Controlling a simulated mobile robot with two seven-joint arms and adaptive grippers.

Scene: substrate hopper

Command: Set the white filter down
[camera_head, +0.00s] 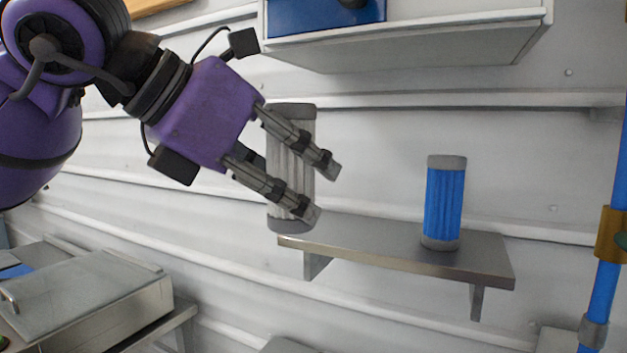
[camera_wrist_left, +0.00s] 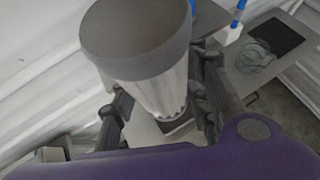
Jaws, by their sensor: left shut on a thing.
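The white filter (camera_head: 290,165) is a pleated cylinder with grey end caps. It stands close to upright in my left gripper (camera_head: 327,190), whose fingers are shut on it. In the head view its lower cap is near the left end of the metal wall shelf (camera_head: 390,246); I cannot tell whether it touches the shelf. In the left wrist view the filter's grey cap (camera_wrist_left: 135,38) and pleated side fill the middle, between the fingers. My right gripper is in neither view.
A blue filter (camera_head: 444,203) with grey caps stands upright on the shelf's right part. The shelf between the two filters is clear. A white cabinet (camera_head: 440,40) hangs above. A blue pipe (camera_head: 606,270) runs at the right. A metal-topped unit (camera_head: 95,290) is at lower left.

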